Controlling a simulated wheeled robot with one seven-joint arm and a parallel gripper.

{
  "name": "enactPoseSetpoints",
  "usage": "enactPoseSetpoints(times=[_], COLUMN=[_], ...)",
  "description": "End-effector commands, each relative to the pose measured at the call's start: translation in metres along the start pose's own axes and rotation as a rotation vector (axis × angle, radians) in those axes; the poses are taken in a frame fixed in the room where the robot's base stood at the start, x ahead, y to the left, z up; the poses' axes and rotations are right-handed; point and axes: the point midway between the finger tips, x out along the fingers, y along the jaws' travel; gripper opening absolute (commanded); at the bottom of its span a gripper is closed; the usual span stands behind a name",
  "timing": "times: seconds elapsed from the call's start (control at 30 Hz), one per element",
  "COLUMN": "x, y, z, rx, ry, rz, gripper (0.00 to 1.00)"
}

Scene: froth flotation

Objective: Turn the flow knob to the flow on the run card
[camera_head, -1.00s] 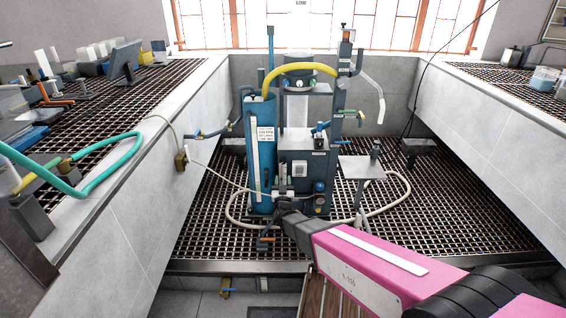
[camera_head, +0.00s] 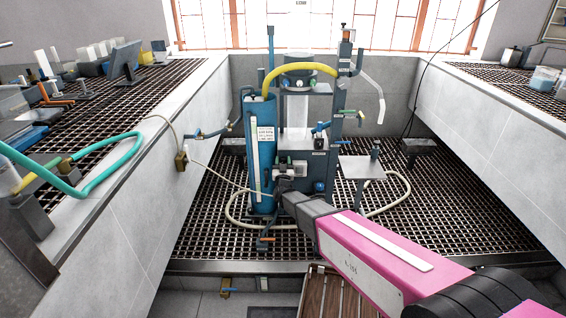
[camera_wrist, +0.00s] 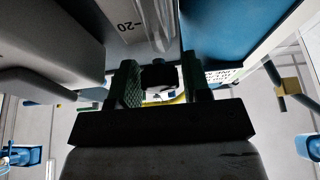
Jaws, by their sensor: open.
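A printed white card (camera_head: 266,134) is fixed on the front of the blue cylinder (camera_head: 262,180); its writing is too small to read in the head view. Part of a printed label (camera_wrist: 222,76) shows in the wrist view. My gripper (camera_head: 284,172) is at the lower front of the machine, beside the blue cylinder, in front of the grey box (camera_head: 320,168). In the wrist view my open gripper (camera_wrist: 160,88) has a dark knob-like piece (camera_wrist: 158,77) between its fingers. I cannot tell whether the fingers touch it. A scale marked 20 (camera_wrist: 133,27) lies just beyond.
A yellow hose (camera_head: 300,70) arches over the machine top. A pale hose (camera_head: 395,200) loops on the grating (camera_head: 450,200). A small grey stand (camera_head: 362,168) is right of the machine. Grey walls enclose both sides, with benches above.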

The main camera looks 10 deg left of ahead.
Motion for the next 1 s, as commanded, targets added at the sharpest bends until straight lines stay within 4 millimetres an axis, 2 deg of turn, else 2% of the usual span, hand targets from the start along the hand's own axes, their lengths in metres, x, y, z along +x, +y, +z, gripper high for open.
enactPoseSetpoints(times=[0.07,0.17,0.2,0.37,0.63,0.93,0.97,1.0], x=[-0.0002,-0.0003,-0.0003,-0.0003,-0.0004,-0.0006,-0.0006,-0.0006], y=[0.0,0.0,0.0,-0.0006,-0.0006,-0.0004,-0.0004,-0.0004], z=[0.0,0.0,0.0001,0.0002,0.0003,0.0003,0.0004,0.0003], rx=[0.0,0.0,0.0,0.024,0.222,0.234,0.234,0.234], ry=[0.0,0.0,0.0,0.0,-0.001,-0.001,-0.001,-0.001], rz=[0.0,0.0,0.0,0.009,0.092,0.097,0.097,0.097], gripper=[0.44,0.15,0.09,0.1,0.1,0.1,0.43,0.44])
